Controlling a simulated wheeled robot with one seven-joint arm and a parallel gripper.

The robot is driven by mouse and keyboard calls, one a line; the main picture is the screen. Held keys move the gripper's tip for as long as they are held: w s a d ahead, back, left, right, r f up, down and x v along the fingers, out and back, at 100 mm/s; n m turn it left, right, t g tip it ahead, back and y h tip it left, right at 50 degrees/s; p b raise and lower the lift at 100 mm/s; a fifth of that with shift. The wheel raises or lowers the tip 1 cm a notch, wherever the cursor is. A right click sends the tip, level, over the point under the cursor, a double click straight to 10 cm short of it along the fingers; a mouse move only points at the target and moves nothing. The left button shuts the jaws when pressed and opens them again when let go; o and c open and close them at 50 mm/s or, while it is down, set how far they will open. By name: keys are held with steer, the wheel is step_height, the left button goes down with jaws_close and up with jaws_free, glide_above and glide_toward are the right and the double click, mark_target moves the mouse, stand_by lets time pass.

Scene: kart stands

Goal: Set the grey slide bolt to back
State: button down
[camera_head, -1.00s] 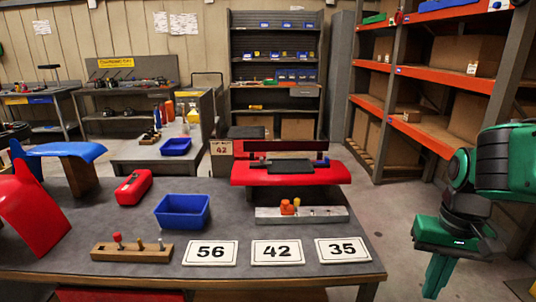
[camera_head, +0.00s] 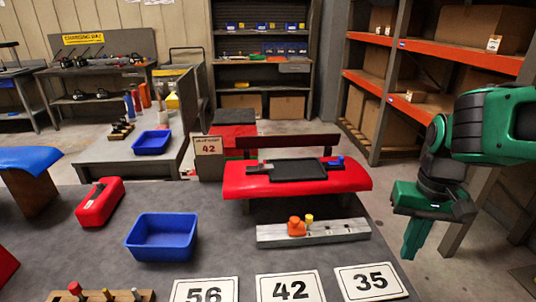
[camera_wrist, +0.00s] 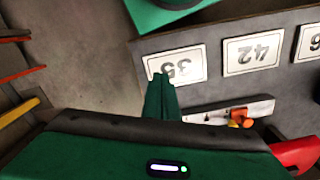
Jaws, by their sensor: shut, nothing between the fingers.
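No grey slide bolt can be made out for certain. A red body panel (camera_head: 345,179) on a stand carries a dark grey flat plate (camera_head: 295,170) with a small blue piece (camera_head: 336,162) at its right end. In front of it lies a light grey bar (camera_head: 345,229) with an orange knob (camera_head: 296,227) and a yellow peg (camera_head: 309,220). My gripper (camera_head: 413,247) points down, shut and empty, off the table's right edge and apart from these things. In the wrist view my gripper (camera_wrist: 160,82) shows its green fingers together, near the 35 card.
Number cards 56 (camera_head: 204,291), 42 (camera_head: 290,287) and 35 (camera_head: 371,281) lie along the table's front (camera_head: 240,262). A blue bin (camera_head: 162,237), a red case (camera_head: 100,203) and a wooden peg block (camera_head: 120,296) are at left. Orange shelving (camera_head: 460,57) stands at right; floor between is clear.

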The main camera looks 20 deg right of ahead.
steer(key=shift+w, duration=0.1)
steer(key=n+t+y, duration=0.5)
steer(key=t, duration=0.1)
glide_toward(272, 167)
steer(key=d+r, duration=0.4)
steer(key=shift+s+a, duration=0.25)
steer(key=shift+s, duration=0.1)
steer(key=shift+f, duration=0.1)
steer(key=x, duration=1)
steer(key=shift+d+f, duration=0.1)
steer(key=shift+f, duration=0.1)
steer(key=shift+w+a+r, duration=0.1)
steer(key=shift+a, duration=0.5)
steer(key=shift+w+a+r, duration=0.1)
steer(key=shift+a, duration=0.5)
steer(key=shift+w+a, duration=0.15)
steer(key=shift+a, duration=0.5)
